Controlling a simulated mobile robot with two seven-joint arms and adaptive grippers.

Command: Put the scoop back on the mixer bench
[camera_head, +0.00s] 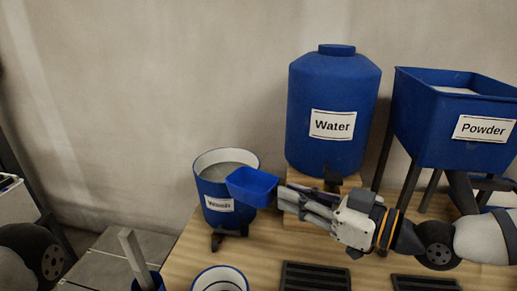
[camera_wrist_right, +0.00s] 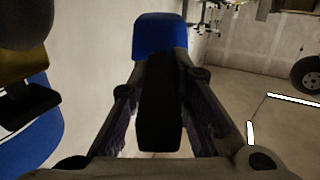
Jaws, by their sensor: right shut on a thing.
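The scoop has a blue bowl (camera_head: 252,186), which also shows in the right wrist view (camera_wrist_right: 160,33), and a black handle (camera_wrist_right: 160,105). My right gripper (camera_head: 290,198) is shut on the handle, with one finger on each side of it in the wrist view. The scoop is held in the air above the wooden mixer bench (camera_head: 185,262). In the head view its bowl overlaps the right side of the Wash bucket (camera_head: 215,190); I cannot tell whether they touch. My left gripper is out of view.
The Water tank (camera_head: 333,90) stands on a wooden stand behind my right gripper, with the Powder hopper (camera_head: 450,125) to its right. Black slotted trays (camera_head: 315,278) and an open bucket (camera_head: 220,281) line the bench front. A stick rises from a blue container (camera_head: 150,282).

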